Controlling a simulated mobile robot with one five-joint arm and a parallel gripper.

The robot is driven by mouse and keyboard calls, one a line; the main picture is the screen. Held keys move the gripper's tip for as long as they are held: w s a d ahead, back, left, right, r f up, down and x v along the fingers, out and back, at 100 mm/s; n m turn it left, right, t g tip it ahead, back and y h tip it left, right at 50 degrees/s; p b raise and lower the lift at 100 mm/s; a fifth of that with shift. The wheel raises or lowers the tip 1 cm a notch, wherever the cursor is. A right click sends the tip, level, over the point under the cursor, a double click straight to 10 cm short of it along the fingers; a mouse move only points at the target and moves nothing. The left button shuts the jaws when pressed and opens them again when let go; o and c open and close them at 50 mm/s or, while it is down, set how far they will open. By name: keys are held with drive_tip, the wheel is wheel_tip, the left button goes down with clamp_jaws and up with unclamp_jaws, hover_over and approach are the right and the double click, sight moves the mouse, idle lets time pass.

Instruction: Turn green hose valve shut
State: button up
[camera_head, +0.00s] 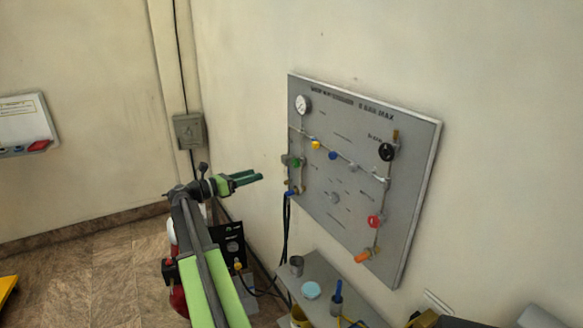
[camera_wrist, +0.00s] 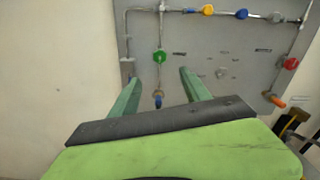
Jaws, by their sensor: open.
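The green hose valve (camera_head: 296,162) is a small green knob on the lower left of the grey panel (camera_head: 345,215). In the wrist view the green valve (camera_wrist: 159,57) sits on a vertical pipe, ahead of and between my fingers. My gripper (camera_head: 259,178) is open and empty, left of the panel and apart from the valve. In the wrist view its two green fingers (camera_wrist: 157,86) spread either side of the pipe's lower end, with a blue fitting (camera_wrist: 158,101) showing between them.
The panel also carries yellow (camera_head: 315,144), blue (camera_head: 332,155), black (camera_head: 387,151), red (camera_head: 374,221) and orange (camera_head: 362,257) parts and a gauge (camera_head: 303,104). Dark hoses (camera_head: 286,235) hang below its left side. A shelf (camera_head: 322,275) with small items stands below. A grey wall box (camera_head: 189,131) is behind.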

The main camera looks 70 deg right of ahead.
sight(294, 163)
drive_tip(key=x, duration=1.7)
